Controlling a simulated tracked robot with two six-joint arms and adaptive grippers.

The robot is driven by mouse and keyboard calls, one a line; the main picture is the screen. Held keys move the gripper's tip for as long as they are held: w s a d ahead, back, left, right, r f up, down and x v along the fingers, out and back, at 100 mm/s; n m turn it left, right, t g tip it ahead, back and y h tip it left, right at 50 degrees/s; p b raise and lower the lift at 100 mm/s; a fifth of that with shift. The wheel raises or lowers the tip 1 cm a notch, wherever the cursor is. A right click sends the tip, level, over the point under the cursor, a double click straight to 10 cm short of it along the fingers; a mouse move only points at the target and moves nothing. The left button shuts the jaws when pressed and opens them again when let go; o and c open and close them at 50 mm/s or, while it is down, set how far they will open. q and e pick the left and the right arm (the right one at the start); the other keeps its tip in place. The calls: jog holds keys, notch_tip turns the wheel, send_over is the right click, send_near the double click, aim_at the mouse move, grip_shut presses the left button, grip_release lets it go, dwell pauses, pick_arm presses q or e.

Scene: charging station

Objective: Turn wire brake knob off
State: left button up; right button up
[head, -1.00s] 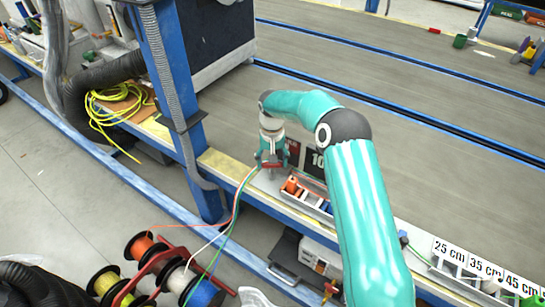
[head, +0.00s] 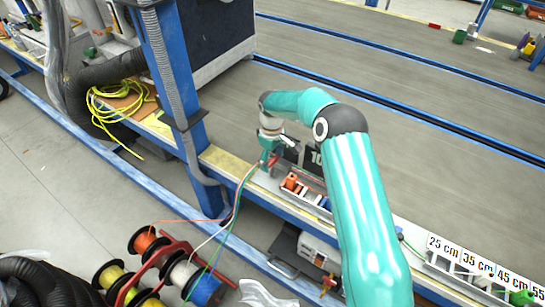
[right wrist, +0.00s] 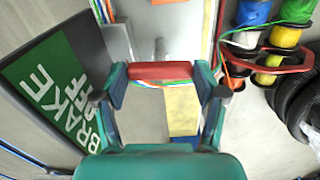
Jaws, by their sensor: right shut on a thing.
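The red brake knob (right wrist: 160,70) is a short red bar, seen close up in the right wrist view. My right gripper (right wrist: 162,85) is shut on it, with one teal finger at each end of the bar. In the head view the right gripper (head: 268,163) is low over the bench edge, and only a little red of the knob shows. My left gripper is not in view.
Coloured wires run past the gripper to several spools (head: 200,291) on a red rack. A tray of small orange and blue spools (head: 300,187) lies close to the right of the gripper. A blue post (head: 170,80) stands to its left.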

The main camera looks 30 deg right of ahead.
aim_at(272, 160)
jog(key=shift+w+d+r+n, duration=0.1)
jog(key=shift+w+r+n, duration=0.05)
jog(key=shift+n, duration=0.35)
jog(key=o, duration=1)
jog(key=shift+o, duration=0.7)
notch_tip(272, 160, up, 12)
